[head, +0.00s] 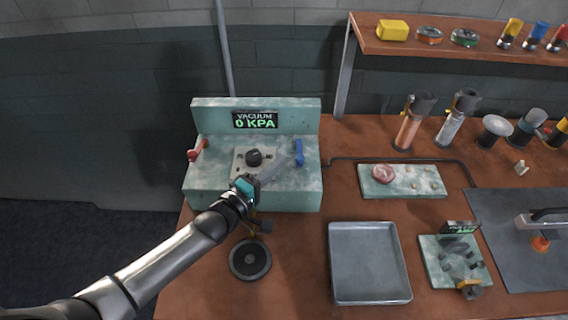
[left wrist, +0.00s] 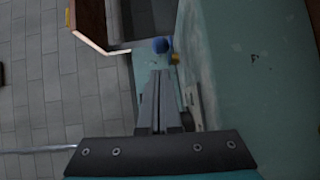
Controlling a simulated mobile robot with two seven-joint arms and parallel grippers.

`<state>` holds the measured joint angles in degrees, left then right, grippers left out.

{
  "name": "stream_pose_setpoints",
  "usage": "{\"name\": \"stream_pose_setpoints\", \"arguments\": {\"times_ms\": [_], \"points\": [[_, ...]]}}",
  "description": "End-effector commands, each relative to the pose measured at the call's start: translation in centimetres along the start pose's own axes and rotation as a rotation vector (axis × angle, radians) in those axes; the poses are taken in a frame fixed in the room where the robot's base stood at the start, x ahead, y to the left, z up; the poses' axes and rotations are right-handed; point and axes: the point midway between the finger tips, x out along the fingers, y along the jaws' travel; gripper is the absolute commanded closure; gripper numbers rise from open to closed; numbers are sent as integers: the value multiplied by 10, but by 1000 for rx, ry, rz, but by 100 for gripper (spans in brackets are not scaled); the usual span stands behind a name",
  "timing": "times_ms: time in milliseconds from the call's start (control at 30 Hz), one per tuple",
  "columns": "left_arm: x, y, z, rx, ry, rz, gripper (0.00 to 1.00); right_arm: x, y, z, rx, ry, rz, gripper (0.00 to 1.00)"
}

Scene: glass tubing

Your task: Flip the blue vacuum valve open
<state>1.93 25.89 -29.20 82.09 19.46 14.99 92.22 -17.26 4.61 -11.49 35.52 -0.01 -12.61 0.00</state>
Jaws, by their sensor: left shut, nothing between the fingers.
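The blue vacuum valve (head: 299,152) is a small lever on the right side of the pale green vacuum station (head: 210,178). It stands roughly upright in the head view. In the left wrist view its rounded blue end (left wrist: 161,45) shows just beyond my fingertips, beside a small yellowish part. My left gripper (head: 287,165) is shut and empty, its fingers pointing right toward the blue valve. In the left wrist view the shut fingers (left wrist: 158,75) appear close below the blue end; I cannot tell whether they touch it. My right gripper is out of view.
The station has a red lever (head: 196,150), a black knob (head: 254,157) and a display (head: 255,120) reading "VACUUM 0 KPA". A round black disc (head: 250,259) and a grey tray (head: 369,264) lie in front. A shelf (head: 455,45) overhangs the back right.

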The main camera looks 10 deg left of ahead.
Motion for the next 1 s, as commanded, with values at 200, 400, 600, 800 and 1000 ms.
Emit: {"name": "stream_pose_setpoints", "arguments": {"times_ms": [200, 400, 600, 800, 1000], "points": [[12, 0, 11, 2, 1, 0, 100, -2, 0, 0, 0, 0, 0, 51], [13, 0, 13, 2, 1, -1, 100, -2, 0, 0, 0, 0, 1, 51], [13, 0, 13, 2, 1, 0, 100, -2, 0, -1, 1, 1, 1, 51], [13, 1, 14, -2, 19, -1, 100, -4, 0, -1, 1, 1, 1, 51], [14, 0, 15, -2, 47, -2, 100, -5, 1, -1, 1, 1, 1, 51]]}}
